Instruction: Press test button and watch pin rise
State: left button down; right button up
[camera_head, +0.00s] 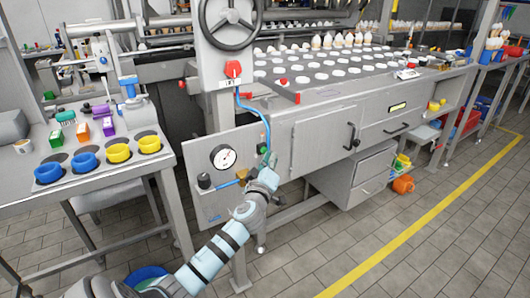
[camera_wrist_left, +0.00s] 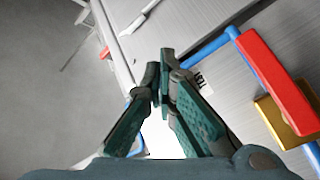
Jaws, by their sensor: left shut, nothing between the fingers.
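My left gripper (camera_head: 264,152) is shut and empty in front of the grey gauge panel (camera_head: 207,207), just right of the round white gauge (camera_head: 223,157). In the left wrist view its closed fingertips (camera_wrist_left: 165,62) point at the metal panel, beside a small white label (camera_wrist_left: 199,80) with dark letters. I cannot tell whether the tips touch the panel. The test button and the pin cannot be made out; the fingers may cover the button. My right gripper is not in view.
A red lever (camera_wrist_left: 275,75) on a brass valve (camera_wrist_left: 290,122) lies right of the fingers. A blue hose (camera_head: 257,112) runs down to the panel. A black knob (camera_head: 204,181) sits below the gauge. A cabinet door (camera_head: 322,142) is to the right.

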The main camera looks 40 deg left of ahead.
pick_arm(q)
jog(key=shift+w+a+b, duration=0.15)
jog(key=shift+a+b, duration=0.15)
jog(key=shift+a, duration=0.15)
dwell(1.7)
jog(key=shift+s+d, duration=0.3)
jog(key=shift+d, duration=0.55)
jog(key=d, duration=0.2)
jog(key=s+d, duration=0.1)
jog(key=d, duration=0.1)
jog(key=shift+s+d, duration=0.2)
jog(key=shift+d, duration=0.2)
dwell(0.5)
